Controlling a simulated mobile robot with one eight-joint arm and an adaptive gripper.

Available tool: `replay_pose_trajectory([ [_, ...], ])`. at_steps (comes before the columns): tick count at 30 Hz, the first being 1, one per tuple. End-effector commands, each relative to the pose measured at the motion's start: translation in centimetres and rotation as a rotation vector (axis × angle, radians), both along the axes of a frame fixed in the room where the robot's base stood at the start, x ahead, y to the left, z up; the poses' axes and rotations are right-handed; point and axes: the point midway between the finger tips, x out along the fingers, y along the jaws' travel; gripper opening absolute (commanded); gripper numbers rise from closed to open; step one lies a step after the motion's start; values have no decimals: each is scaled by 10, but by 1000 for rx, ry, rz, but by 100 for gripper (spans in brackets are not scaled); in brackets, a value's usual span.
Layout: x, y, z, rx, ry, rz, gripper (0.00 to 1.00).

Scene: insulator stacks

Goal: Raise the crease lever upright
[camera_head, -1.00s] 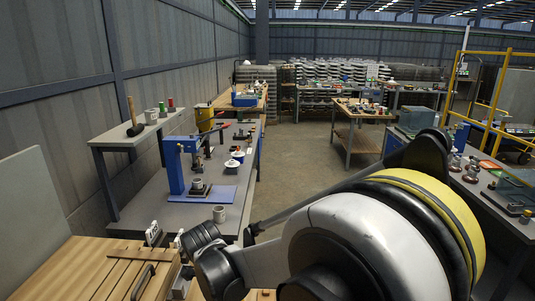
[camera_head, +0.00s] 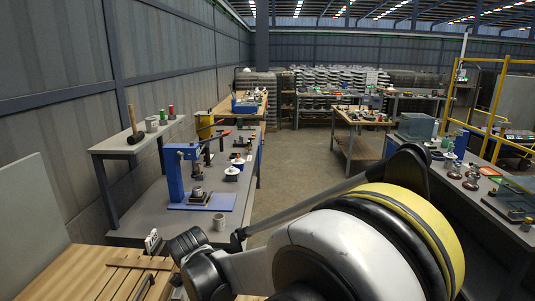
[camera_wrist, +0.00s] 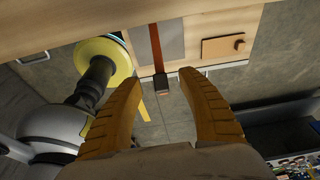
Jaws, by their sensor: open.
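In the wrist view, a flat red-brown bar (camera_wrist: 155,48) with a black end block (camera_wrist: 165,80) lies over the edge of a pale wooden bench (camera_wrist: 70,18). It looks like the crease lever, lying down rather than upright, but I cannot be sure. My gripper (camera_wrist: 162,77) is open, its two yellow-brown fingers apart. The black end block appears between the fingertips in the picture; contact cannot be made out. In the head view, the gripper and the bar are hidden; a slatted wooden bench (camera_head: 95,272) shows at lower left.
A grey plate (camera_wrist: 157,44) and a small wooden board (camera_wrist: 223,47) are beside the bar. In the head view, a blue press (camera_head: 174,175) and a grey cup (camera_head: 219,222) stand on the grey workbench (camera_head: 150,218) beyond. The middle aisle is clear.

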Motion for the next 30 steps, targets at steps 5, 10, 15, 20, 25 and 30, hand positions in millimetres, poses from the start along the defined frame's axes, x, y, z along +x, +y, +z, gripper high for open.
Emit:
replay_pose_trajectory([
  [5,0,-6,6,0,0,-2,47],
  [10,-1,-18,16,0,0,-1,47],
  [15,-1,-30,26,0,0,-2,47],
  [20,-2,-40,34,0,0,-1,47],
  [25,-2,-52,43,0,1,-1,47],
  [30,-2,-57,47,0,0,0,47],
])
